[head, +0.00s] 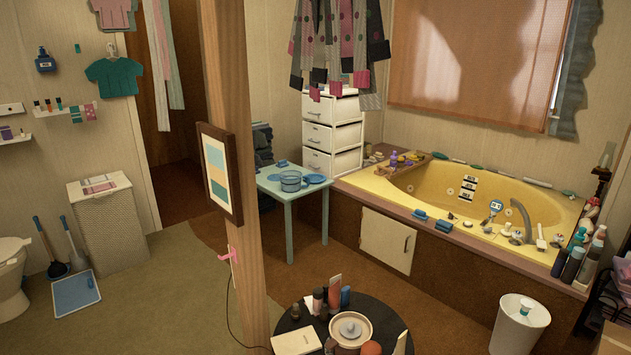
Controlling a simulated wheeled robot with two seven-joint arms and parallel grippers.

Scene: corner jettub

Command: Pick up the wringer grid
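I cannot make out a wringer grid for certain. Neither of my grippers shows in the head view.
A wooden post (228,90) with a framed picture stands in the middle. A round black table (378,317) full of items is in front. The yellow tub (440,185) has a cluttered rim. A white bin (519,325) stands at right. Green floor at left is mostly clear.

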